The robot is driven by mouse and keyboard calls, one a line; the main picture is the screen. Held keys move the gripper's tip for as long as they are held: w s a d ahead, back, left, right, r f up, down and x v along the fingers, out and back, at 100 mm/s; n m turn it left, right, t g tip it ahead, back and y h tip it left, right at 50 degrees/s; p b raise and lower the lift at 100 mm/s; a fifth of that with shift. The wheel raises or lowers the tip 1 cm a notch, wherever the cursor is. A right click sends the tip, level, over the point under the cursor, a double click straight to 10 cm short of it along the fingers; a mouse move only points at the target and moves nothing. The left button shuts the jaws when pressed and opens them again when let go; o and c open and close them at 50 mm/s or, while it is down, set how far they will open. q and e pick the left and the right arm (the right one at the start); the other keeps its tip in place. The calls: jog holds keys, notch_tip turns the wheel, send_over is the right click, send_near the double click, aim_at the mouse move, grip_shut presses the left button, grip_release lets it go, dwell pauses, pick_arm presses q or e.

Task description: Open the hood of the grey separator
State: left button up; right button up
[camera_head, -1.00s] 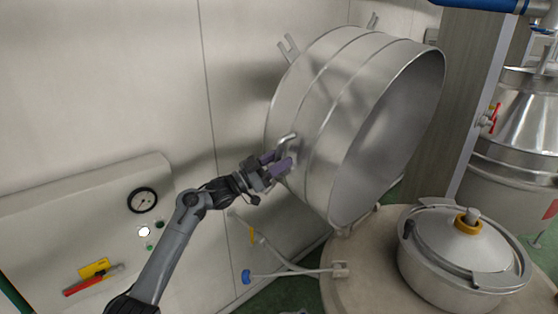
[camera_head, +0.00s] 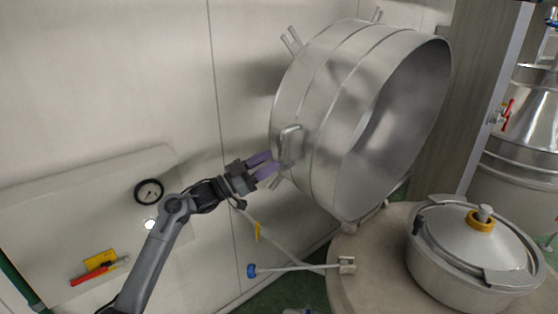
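The separator's hood (camera_head: 335,120) is a large steel drum tipped up on its side, its open mouth facing right. It stands hinged at the edge of the round separator base (camera_head: 375,265), and the inner bowl with a lid (camera_head: 470,245) is uncovered. A bar handle (camera_head: 290,147) sits on the hood's left side. My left gripper (camera_head: 266,166) is just left of and below the handle, its purple fingers apart with nothing visible between them. The fingertips are close to the hood wall; I cannot tell if they touch it. My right gripper is not in view.
A pipe with a blue knob (camera_head: 252,270) runs low in front. Another steel vessel (camera_head: 520,150) and a grey post stand at the right.

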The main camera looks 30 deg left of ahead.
pick_arm(q)
jog(key=shift+b+v, duration=0.5)
jog(key=shift+v, duration=1.65)
